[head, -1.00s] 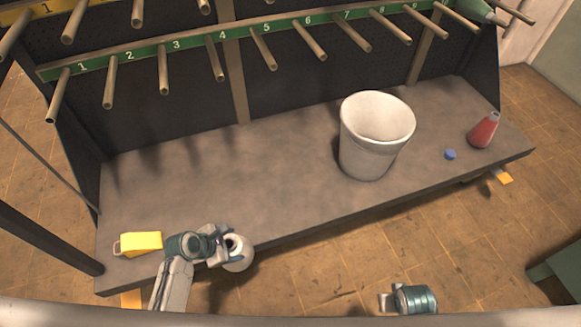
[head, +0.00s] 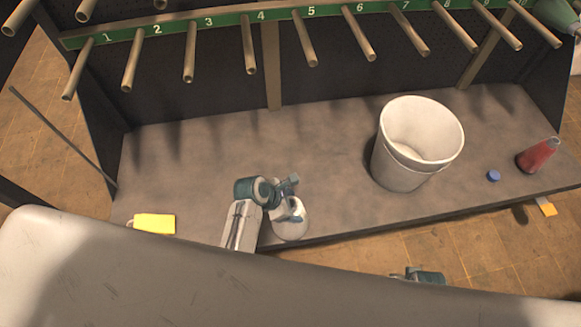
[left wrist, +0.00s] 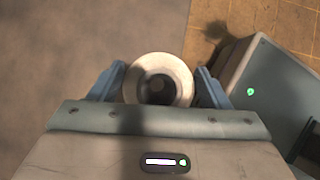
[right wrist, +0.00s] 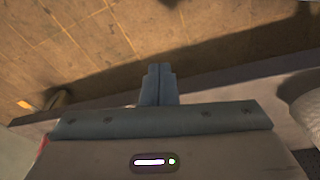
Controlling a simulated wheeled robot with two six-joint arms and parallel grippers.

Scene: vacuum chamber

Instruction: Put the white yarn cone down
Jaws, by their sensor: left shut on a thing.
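The white yarn cone (head: 291,224) is at the front edge of the grey shelf (head: 210,160), right of the yellow object. My left gripper (head: 287,203) is shut on it. In the left wrist view the cone (left wrist: 159,62) shows end-on, with a dark hole in its middle, between the two blue fingers (left wrist: 159,85). I cannot tell whether its base touches the shelf. My right gripper (head: 405,275) is low in front of the shelf, partly hidden by my own body. In the right wrist view its fingers (right wrist: 158,84) are together and empty.
A white bucket (head: 400,168) stands right of the cone. Beyond it are a blue cap (head: 494,176) and a red cone (head: 538,155). A yellow object (head: 155,224) lies at the left front. Numbered pegs (head: 250,45) overhang the back. The shelf behind the cone is clear.

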